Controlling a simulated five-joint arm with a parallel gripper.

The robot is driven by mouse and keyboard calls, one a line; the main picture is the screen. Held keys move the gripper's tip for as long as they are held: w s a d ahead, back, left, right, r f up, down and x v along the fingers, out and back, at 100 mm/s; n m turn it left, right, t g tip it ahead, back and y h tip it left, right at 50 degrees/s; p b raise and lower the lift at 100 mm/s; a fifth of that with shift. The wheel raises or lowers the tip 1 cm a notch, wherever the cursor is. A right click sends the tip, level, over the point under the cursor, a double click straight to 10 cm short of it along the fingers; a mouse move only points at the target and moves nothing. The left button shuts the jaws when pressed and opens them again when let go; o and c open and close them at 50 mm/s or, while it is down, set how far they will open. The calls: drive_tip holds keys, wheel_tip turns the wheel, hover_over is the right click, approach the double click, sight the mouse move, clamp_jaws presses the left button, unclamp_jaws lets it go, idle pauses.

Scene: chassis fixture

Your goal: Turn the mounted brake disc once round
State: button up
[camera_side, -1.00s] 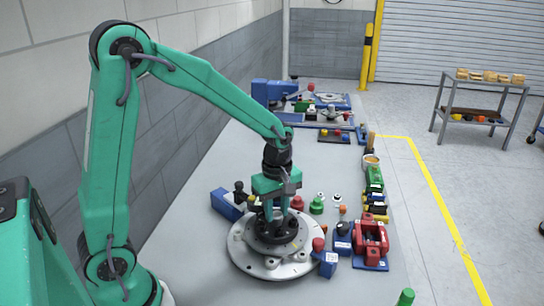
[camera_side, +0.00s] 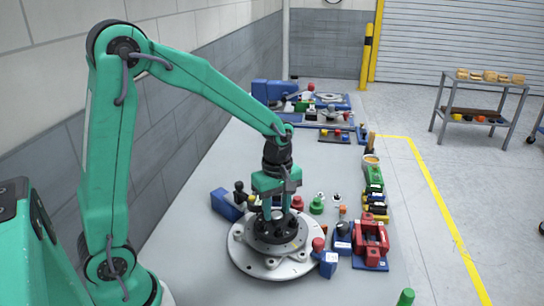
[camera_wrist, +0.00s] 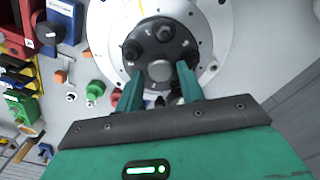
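The mounted brake disc is a pale round plate (camera_side: 246,262) with a dark hub (camera_side: 277,233) that carries several round studs. In the wrist view the hub (camera_wrist: 160,45) and the pale plate (camera_wrist: 100,35) fill the upper middle. My gripper (camera_side: 277,211) points down just over the hub. In the wrist view its two green fingers (camera_wrist: 158,80) stand apart, one on either side of the round centre cap (camera_wrist: 160,71). I see nothing pinched between them. Whether the tips touch the hub cannot be told.
A blue block (camera_side: 328,263) with a red knob stands close to the plate's right front edge. A red fixture (camera_side: 370,242) is further right. A blue block (camera_side: 225,204) stands behind left. Green (camera_side: 317,205) and red (camera_side: 297,202) knobs stand behind the disc. The front left bench is clear.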

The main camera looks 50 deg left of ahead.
drive_tip(key=shift+r, duration=2.7)
drive_tip(key=shift+s+r+m, duration=0.4)
drive_tip(key=shift+r+m, duration=0.1)
drive_tip(key=s+r+m+t, duration=0.2)
drive_tip(key=s+r+m, duration=0.1)
drive_tip(key=s+m, duration=0.4)
drive_tip(key=s+r+m+t, duration=0.3)
drive_tip(key=s+r+m, duration=0.1)
drive_tip(key=s+m, duration=0.3)
drive_tip(key=shift+s+d+m+t, duration=0.15)
drive_tip(key=shift+d+m+t, duration=0.2)
drive_tip(key=shift+m, duration=0.55)
